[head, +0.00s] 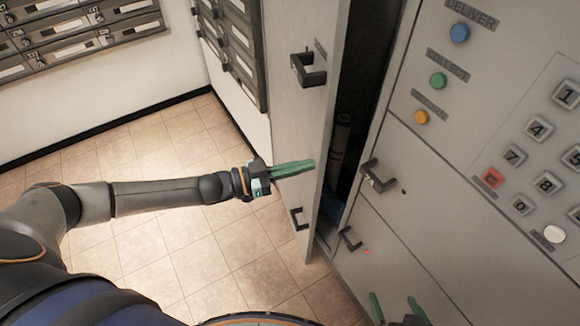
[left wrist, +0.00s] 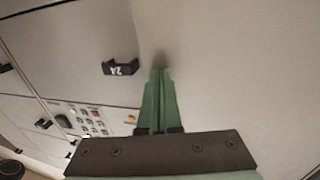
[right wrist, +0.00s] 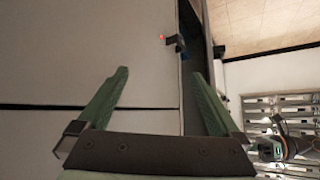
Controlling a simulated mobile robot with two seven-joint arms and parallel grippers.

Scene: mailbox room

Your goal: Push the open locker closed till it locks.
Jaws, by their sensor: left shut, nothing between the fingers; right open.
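The open locker door (head: 292,130) is a tall light-grey panel with black handles, standing ajar in the head view. A dark gap (head: 352,90) shows the locker's inside, with a tube-like item (head: 340,135) in it. My left gripper (head: 308,166) has its green fingers shut and empty, at the door's outer face near its free edge. In the left wrist view the fingertips (left wrist: 160,72) are at a pale panel, with a dark shadow at the tips; contact is not certain. My right gripper (head: 396,308) is open and empty low at the front. It also shows in the right wrist view (right wrist: 160,85), facing a grey panel.
A keypad panel (head: 480,90) with coloured buttons is at the right. Closed locker doors with black handles (head: 378,176) lie below it, one with a red light (head: 366,252). Mailboxes (head: 75,35) line the back walls. The tiled floor (head: 190,240) at the left is clear.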

